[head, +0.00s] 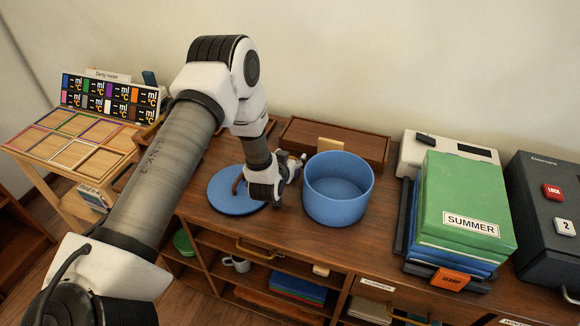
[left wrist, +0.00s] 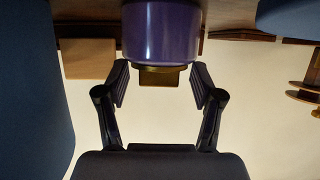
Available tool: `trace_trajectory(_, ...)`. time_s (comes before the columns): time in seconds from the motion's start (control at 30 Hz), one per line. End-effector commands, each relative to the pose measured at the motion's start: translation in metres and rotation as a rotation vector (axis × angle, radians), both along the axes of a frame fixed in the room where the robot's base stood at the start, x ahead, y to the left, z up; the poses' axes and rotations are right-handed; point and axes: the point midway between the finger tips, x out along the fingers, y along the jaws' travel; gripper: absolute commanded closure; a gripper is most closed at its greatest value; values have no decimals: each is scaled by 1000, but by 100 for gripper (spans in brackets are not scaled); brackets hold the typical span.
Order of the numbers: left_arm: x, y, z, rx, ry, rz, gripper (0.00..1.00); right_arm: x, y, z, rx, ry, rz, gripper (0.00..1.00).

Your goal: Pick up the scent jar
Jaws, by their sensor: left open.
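A glossy purple jar (left wrist: 160,32) shows at the top middle of the left wrist view, with a brownish-gold part at its lower edge. I take it to be the scent jar. My left gripper (left wrist: 160,82) is open, with one finger on each side just below the jar; I cannot tell whether they touch it. In the head view my left gripper (head: 288,168) is low over the cabinet top, between the blue disc and the blue bowl. The jar is hidden there behind my gripper and wrist. My right gripper is not in view.
A round blue bowl (head: 338,192) stands close to the right of my left gripper. A flat blue disc (head: 232,199) lies to its left. A wooden tray (head: 362,143) is behind. A green SUMMER box (head: 465,195) sits on a stack farther right, beside a dark lock box (head: 540,210).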

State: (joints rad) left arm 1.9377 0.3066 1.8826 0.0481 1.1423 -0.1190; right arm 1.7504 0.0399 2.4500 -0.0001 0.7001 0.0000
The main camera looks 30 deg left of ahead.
Motion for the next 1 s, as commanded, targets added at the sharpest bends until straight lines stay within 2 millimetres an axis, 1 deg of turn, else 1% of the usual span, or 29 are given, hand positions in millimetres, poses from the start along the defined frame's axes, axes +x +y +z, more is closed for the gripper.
trace_trajectory(0.17, 0, 0, 0, -1, 1, -1, 33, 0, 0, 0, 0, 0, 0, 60)
trace_trajectory(0.2, 0, 0, 0, -1, 1, -1, 47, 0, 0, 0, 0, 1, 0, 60)
trace_trajectory(0.27, 0, 0, 0, -1, 1, -1, 68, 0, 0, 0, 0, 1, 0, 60)
trace_trajectory(0.3, 0, 0, 0, -1, 1, -1, 82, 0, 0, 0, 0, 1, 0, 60)
trace_trajectory(0.33, 0, 0, -1, -1, 1, -1, 93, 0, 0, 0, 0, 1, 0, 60)
trace_trajectory(0.37, 0, 0, -1, 0, 2, -1, 100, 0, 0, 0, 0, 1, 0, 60)
trace_trajectory(0.67, -1, -1, -2, -1, 5, -1, 100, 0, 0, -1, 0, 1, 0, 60)
trace_trajectory(0.77, -1, -1, 1, -2, 5, -1, 100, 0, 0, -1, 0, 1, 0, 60)
trace_trajectory(0.87, 0, 0, 12, -1, 4, 0, 100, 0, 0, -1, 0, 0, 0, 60)
trace_trajectory(0.97, 0, 0, 33, -2, -3, 0, 100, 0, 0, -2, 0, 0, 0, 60)
trace_trajectory(1.0, 0, 0, 43, -2, -3, 0, 100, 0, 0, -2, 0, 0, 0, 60)
